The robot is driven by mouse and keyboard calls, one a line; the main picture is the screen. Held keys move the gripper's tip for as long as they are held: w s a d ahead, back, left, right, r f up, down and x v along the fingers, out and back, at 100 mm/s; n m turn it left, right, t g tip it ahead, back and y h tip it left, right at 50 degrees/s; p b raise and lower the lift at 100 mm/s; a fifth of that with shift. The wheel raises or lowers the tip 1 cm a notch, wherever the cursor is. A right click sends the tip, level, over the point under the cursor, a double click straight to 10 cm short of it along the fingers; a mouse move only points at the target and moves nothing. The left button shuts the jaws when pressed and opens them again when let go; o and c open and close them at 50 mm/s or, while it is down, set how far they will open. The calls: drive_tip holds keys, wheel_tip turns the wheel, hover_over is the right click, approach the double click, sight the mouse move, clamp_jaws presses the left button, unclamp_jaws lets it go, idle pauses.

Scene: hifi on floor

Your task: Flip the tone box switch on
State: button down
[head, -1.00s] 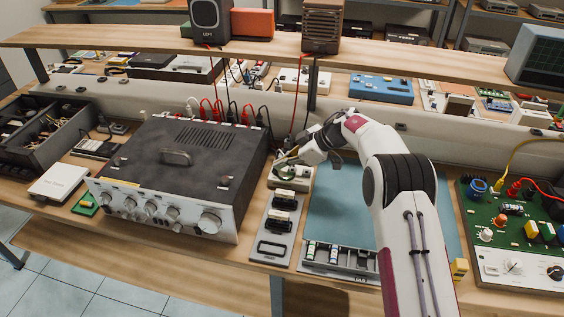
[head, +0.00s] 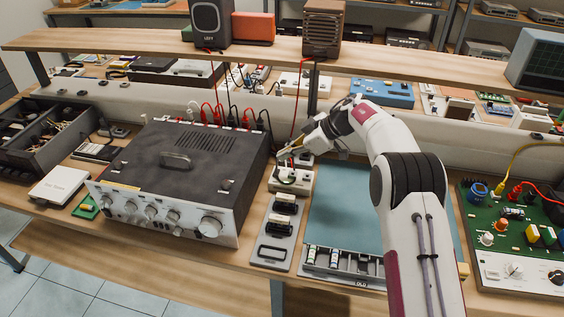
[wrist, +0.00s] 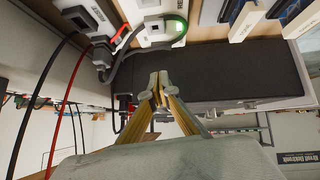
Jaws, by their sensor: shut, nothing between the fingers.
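A small pale box (head: 289,187), which I take for the tone box, stands right of the large amplifier, with a dark cable loop on it. In the wrist view a white box (wrist: 152,39) shows a lit green square (wrist: 180,27) beside a cable; I take it for the same box. The switch and its position cannot be made out clearly. My gripper (head: 285,154) is shut and empty, above and behind the box in the head view. In the wrist view its yellowish fingers (wrist: 158,80) meet at the tips, apart from the box.
The amplifier (head: 190,160) stands left, with red and black cables behind it. A grey panel (head: 270,253) with dark blocks lies in front of the box. A blue mat (head: 340,205) lies right, and a green circuit board (head: 505,225) farther right. A raised shelf (head: 270,52) runs behind.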

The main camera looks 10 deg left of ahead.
drive_tip(key=v, duration=0.8)
drive_tip(key=shift+w+d, duration=0.3)
drive_tip(key=shift+w, duration=0.35)
drive_tip(key=shift+r, duration=0.15)
